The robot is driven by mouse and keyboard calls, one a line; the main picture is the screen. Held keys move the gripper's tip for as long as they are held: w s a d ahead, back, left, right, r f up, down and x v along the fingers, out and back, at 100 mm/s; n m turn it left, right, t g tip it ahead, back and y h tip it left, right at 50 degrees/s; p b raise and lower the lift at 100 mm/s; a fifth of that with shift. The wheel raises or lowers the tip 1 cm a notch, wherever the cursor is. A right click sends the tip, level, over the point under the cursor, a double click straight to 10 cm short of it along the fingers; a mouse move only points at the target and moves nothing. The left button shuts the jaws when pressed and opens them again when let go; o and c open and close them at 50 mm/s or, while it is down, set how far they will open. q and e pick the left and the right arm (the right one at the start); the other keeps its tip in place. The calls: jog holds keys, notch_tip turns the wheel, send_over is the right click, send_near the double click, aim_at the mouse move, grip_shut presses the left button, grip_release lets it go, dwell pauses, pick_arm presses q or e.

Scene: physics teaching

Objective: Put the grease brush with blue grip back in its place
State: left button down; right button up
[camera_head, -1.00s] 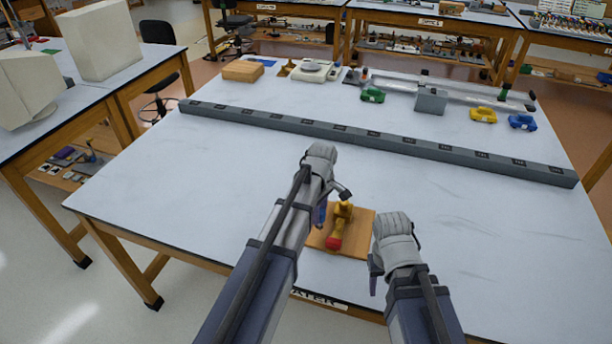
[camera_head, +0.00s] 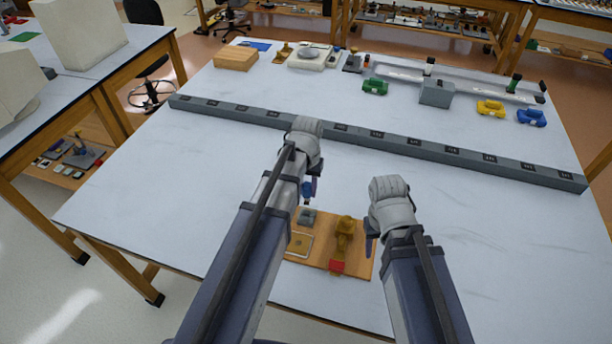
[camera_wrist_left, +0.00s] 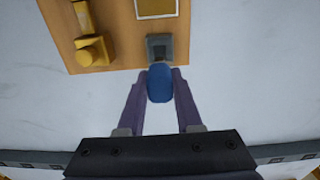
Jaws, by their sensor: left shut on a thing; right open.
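My left gripper (camera_head: 309,188) is shut on the grease brush, whose blue grip (camera_wrist_left: 159,83) shows between the fingertips in the left wrist view. In the head view a little of the blue grip (camera_head: 306,188) shows under the hand; the bristle end cannot be made out. The brush is just beyond the wooden board (camera_head: 320,252), near a small grey block (camera_head: 307,217) at its far edge. In the left wrist view the grey block (camera_wrist_left: 159,47) appears directly beyond the blue grip; contact cannot be told. My right gripper (camera_head: 371,227) is open and empty, right of the board.
A long grey bar (camera_head: 400,145) crosses the table. Toy cars and a scale (camera_head: 313,57) stand behind it. The tabletop right of my right arm is clear.

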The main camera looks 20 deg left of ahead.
aim_at(307, 204)
jog(key=shift+f, duration=0.1)
dwell(0.3)
pick_arm(q)
jog(key=shift+f+b, duration=2.2)
jog(key=shift+b, duration=0.05)
pick_arm(e)
jog(key=shift+f, duration=2.15)
pick_arm(q)
jog(key=shift+f, duration=0.15)
pick_arm(e)
jog(key=shift+f, duration=0.15)
pick_arm(q)
jog(key=shift+f+b, duration=1)
jog(key=shift+b, duration=0.15)
pick_arm(e)
jog(key=shift+f, duration=1)
pick_arm(q)
jog(key=shift+f, duration=0.1)
jog(key=shift+f+b, duration=0.3)
jog(key=shift+b, duration=0.1)
pick_arm(e)
jog(key=shift+f, duration=0.4)
pick_arm(q)
jog(key=shift+f+b, duration=0.65)
pick_arm(e)
jog(key=shift+f, duration=0.65)
pick_arm(q)
jog(key=c, duration=0.5)
grip_release()
